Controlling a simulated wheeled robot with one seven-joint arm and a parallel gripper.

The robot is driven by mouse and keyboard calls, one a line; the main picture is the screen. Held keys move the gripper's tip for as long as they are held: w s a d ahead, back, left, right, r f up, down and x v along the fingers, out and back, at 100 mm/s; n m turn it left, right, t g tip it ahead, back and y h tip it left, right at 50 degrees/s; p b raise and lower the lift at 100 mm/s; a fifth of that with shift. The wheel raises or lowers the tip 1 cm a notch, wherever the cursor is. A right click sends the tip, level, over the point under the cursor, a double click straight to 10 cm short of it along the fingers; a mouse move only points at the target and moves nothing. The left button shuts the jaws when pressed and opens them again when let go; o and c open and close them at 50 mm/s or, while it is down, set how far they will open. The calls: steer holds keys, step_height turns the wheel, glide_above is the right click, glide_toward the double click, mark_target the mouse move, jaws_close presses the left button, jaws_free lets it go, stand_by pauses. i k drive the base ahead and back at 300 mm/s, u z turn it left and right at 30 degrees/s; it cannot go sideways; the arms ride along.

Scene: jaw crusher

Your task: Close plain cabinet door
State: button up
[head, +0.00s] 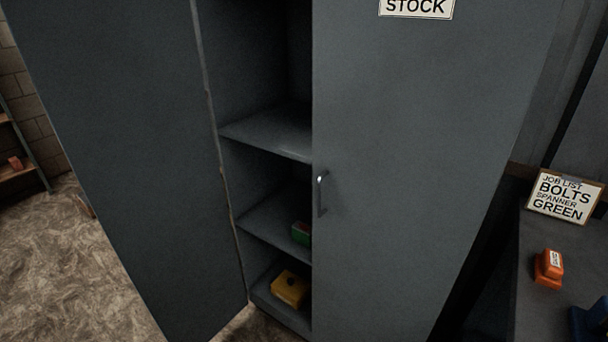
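The plain cabinet door (120,150) is a dark grey panel with no label, on the left of the cabinet. It stands swung open, so the inside of the cabinet shows to its right. The other door (420,160) bears a STOCK sign (416,8) and a metal handle (321,193) at its left edge; it looks shut. Inside the cabinet are grey shelves (270,130). A yellow item (289,288) lies on the lowest visible shelf, and a green and red item (301,233) is partly hidden on the shelf above. My gripper is not in view.
At the right, a dark bench (530,290) holds an orange object (549,268), a blue object (592,322) and a job list sign (564,196). A shelf rack (22,170) stands at the far left.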

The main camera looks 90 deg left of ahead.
mark_target(119, 85)
steer(key=z, duration=0.65)
steer(key=k, duration=2.95)
steer(key=u, duration=2.4)
steer(key=i, duration=0.6)
steer(key=u, duration=0.1)
